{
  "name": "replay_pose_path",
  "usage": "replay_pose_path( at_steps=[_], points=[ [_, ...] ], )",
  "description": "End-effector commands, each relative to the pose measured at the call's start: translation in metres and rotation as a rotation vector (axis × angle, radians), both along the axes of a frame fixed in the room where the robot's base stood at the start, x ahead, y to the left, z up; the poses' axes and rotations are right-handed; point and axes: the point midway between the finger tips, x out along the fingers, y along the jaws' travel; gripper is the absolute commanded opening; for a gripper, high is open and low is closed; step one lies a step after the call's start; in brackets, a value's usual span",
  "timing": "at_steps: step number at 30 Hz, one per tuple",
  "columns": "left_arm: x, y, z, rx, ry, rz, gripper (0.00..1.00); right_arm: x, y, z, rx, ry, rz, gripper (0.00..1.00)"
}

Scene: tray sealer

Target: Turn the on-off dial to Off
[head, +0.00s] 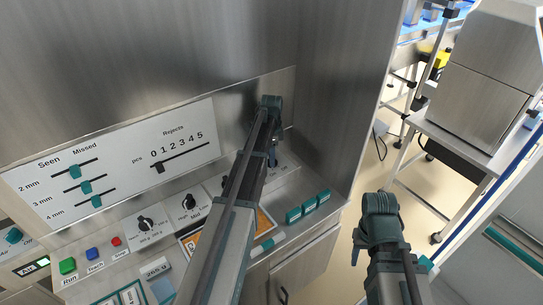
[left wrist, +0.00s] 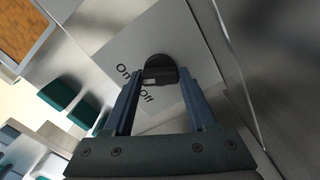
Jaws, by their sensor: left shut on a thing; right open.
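The on-off dial (left wrist: 160,68) is a black knob on a pale plate (left wrist: 110,48) marked On and Off in the left wrist view. A small light mark shows on the knob's lower left edge, near the labels; I cannot tell exactly which one it points to. My left gripper (left wrist: 160,76) has its two blue fingers on either side of the knob and is shut on it. In the head view my left gripper (head: 272,155) is at the panel's right end, and the arm hides the dial. My right gripper (head: 381,205) is open and empty, right of the machine.
The panel has a Rejects slider (head: 160,168), black dials (head: 145,223), a green Run button (head: 68,266) and teal blocks (head: 309,204) near the left gripper. A steel wall rises behind. Bare floor (head: 355,165) and a bench (head: 455,140) lie to the right.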

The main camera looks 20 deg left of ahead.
Motion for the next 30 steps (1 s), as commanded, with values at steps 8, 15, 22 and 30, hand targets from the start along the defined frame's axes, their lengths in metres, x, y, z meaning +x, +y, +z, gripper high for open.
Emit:
replay_pose_path(
  at_steps=[8, 15, 22, 30],
  points=[
    [-0.0001, -0.0001, 0.0000, 0.001, -0.001, 0.151, 0.02, 0.0000, 0.0000, 0.0000, 0.000, 0.000, 0.000, 0.50],
    [-0.0001, -0.0002, 0.0000, 0.001, -0.001, 0.373, 0.02, 0.0000, 0.0000, 0.0000, 0.000, 0.000, 0.000, 0.50],
    [-0.0004, -0.0003, -0.0001, 0.001, -0.001, 0.589, 0.02, 0.0000, 0.0000, -0.0001, 0.000, 0.000, 0.000, 0.50],
    [-0.0004, -0.0006, -0.0001, 0.001, -0.001, 0.810, 0.02, 0.0000, 0.0000, -0.0001, 0.000, 0.000, 0.000, 0.50]
  ],
)
